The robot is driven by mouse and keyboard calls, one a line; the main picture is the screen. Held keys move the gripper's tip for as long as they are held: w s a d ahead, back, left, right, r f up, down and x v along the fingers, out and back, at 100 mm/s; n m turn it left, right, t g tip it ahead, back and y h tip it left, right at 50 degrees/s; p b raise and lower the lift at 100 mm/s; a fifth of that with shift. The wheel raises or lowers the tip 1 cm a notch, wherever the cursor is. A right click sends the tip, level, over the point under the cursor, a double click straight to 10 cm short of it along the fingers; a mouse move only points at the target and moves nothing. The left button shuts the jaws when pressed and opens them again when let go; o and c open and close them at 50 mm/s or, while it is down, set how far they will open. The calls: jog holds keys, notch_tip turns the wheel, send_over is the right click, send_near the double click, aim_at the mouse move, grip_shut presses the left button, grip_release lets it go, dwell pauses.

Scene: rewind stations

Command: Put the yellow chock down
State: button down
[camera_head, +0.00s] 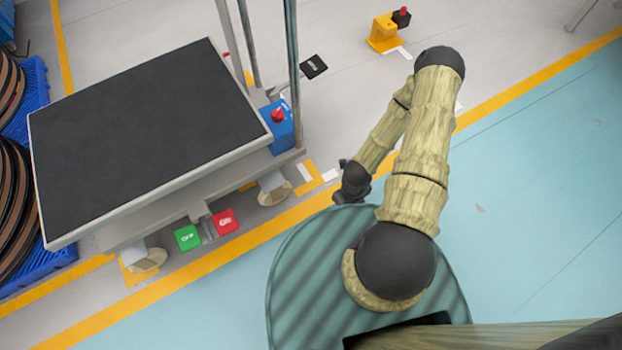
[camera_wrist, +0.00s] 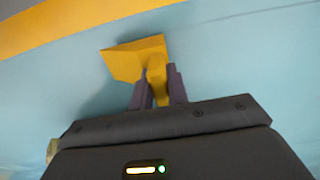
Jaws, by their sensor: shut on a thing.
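The yellow chock (camera_wrist: 136,60) shows in the wrist view as a wedge-like block with a narrow upright part. My gripper (camera_wrist: 157,85) is shut on that narrow part, with one dark finger on each side. Pale blue floor (camera_wrist: 250,60) lies behind the chock, and a soft shadow falls on it to the left. I cannot tell whether the chock touches the floor. In the head view my gripper (camera_head: 352,182) is low beside my base, near the yellow floor line. The chock held in it is hidden there.
A cart with a black top (camera_head: 145,120) stands at left, with a green pedal (camera_head: 188,237) and a red pedal (camera_head: 225,221) below. Blue floor (camera_head: 540,200) at right is clear.

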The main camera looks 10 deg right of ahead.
jog(key=w+a+b, duration=0.2)
jog(key=w, duration=0.6)
jog(key=w+a+b, duration=0.2)
jog(key=w+a, duration=0.1)
jog(key=w, duration=0.5)
jog(key=f+b, duration=0.2)
jog(key=w+f+b, duration=0.1)
jog(key=b, duration=0.1)
jog(key=shift+a+f, duration=0.2)
jog(key=shift+f, duration=0.15)
jog(key=shift+r, duration=0.1)
